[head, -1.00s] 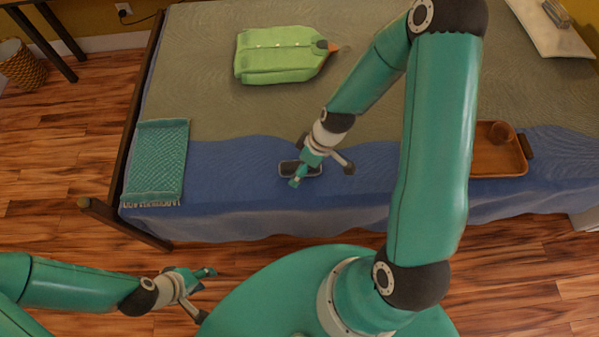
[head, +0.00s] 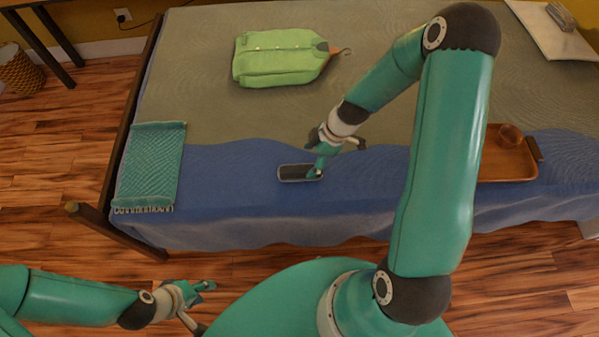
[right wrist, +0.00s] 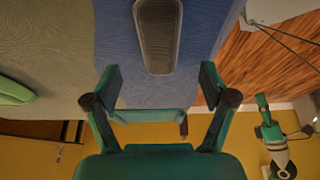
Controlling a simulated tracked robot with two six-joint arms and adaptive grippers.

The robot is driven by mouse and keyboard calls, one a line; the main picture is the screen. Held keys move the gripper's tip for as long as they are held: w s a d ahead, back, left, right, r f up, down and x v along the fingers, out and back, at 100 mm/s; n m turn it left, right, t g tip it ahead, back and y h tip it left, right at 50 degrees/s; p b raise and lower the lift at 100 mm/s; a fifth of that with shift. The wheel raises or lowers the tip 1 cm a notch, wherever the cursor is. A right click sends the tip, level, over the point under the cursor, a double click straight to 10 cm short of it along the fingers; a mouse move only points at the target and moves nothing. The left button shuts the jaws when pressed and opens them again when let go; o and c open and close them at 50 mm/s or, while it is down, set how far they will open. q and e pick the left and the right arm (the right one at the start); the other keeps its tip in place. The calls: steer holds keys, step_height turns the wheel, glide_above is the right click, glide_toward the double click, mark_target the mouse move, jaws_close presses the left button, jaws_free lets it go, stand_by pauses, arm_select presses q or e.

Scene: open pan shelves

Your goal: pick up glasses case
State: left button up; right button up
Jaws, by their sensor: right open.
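The glasses case (head: 293,173) is dark grey with a lighter rim and lies on the blue blanket near the front of the bed. My right gripper (head: 322,164) is at the case's right end and hides part of it in the head view. In the right wrist view, the case (right wrist: 158,36) lies lengthwise beyond the open fingers of the right gripper (right wrist: 161,80), with nothing between them. I cannot tell the height of the fingers above the blanket. My left gripper (head: 201,300) is open and empty over the floor in front of the bed.
A teal woven mat (head: 152,165) lies on the left of the bed, and a green folded shirt (head: 275,57) lies farther back. A wooden tray (head: 508,165) holding a brown round object is on the right. The blanket around the case is clear.

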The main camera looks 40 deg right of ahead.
mark_target(301, 169)
steer(key=shift+x, duration=3.35)
steer(key=shift+w+a+r, duration=0.1)
steer(key=shift+w, duration=0.05)
steer(key=shift+c, duration=0.3)
steer(key=c, duration=1.3)
